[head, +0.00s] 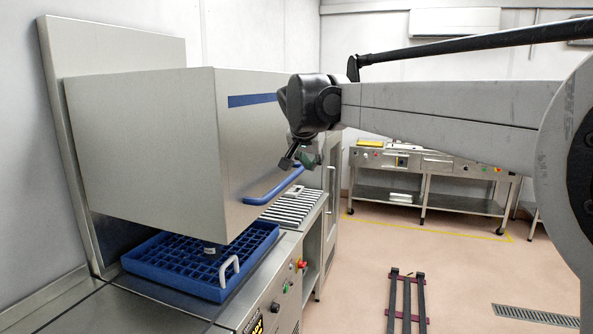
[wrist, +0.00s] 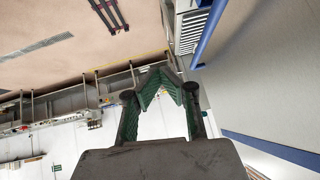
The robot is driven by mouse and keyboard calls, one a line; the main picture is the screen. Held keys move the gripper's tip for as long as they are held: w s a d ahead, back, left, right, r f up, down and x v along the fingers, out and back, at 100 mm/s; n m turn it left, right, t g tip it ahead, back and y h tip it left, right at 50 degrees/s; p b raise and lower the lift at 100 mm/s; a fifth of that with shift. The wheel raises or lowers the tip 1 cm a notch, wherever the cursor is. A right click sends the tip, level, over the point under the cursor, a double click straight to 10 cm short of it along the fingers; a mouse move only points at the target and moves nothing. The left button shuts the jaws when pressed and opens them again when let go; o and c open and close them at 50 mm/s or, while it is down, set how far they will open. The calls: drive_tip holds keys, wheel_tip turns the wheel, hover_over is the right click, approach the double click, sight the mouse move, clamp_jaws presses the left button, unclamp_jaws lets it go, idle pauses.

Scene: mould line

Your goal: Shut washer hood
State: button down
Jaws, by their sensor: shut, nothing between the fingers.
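The washer hood (head: 145,140) is a large stainless steel box with a blue stripe, standing raised with a gap above the blue rack (head: 190,268). Its blue bar handle (head: 272,187) is low on the front face, and it also shows in the wrist view (wrist: 209,35). My gripper (head: 303,160) is at the handle's far right end, slightly above it. In the wrist view my gripper (wrist: 163,76) has its green-padded fingers together with nothing between them, and the handle is to their right. I cannot tell whether the gripper touches the hood or handle.
A white handle (head: 229,270) stands up at the rack's front edge. A slatted surface (head: 295,205) lies beyond the washer. A steel bench (head: 425,175) stands at the back wall. A dark rail frame (head: 407,295) is on the floor.

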drive_tip(key=w+a+r+p, duration=0.2)
drive_tip(key=w+a, duration=0.5)
drive_tip(key=a, duration=0.2)
drive_tip(key=p, duration=0.3)
hover_over(284, 181)
drive_tip(key=s, duration=0.3)
wheel_tip(284, 181, down, 7)
wheel_tip(284, 181, down, 2)
drive_tip(key=shift+w+f+m+t, duration=0.15)
drive_tip(key=shift+f+m+t, duration=0.15)
drive_tip(key=shift+m, duration=0.1)
drive_tip(key=shift+a+f, duration=0.15)
drive_tip(key=shift+f, duration=0.55)
drive_tip(key=shift+f, duration=0.15)
wheel_tip(284, 181, down, 28)
drive_tip(key=b, duration=1.5)
drive_tip(key=shift+f+b, duration=0.2)
drive_tip(key=shift+b, duration=0.15)
drive_tip(key=shift+f, duration=0.1)
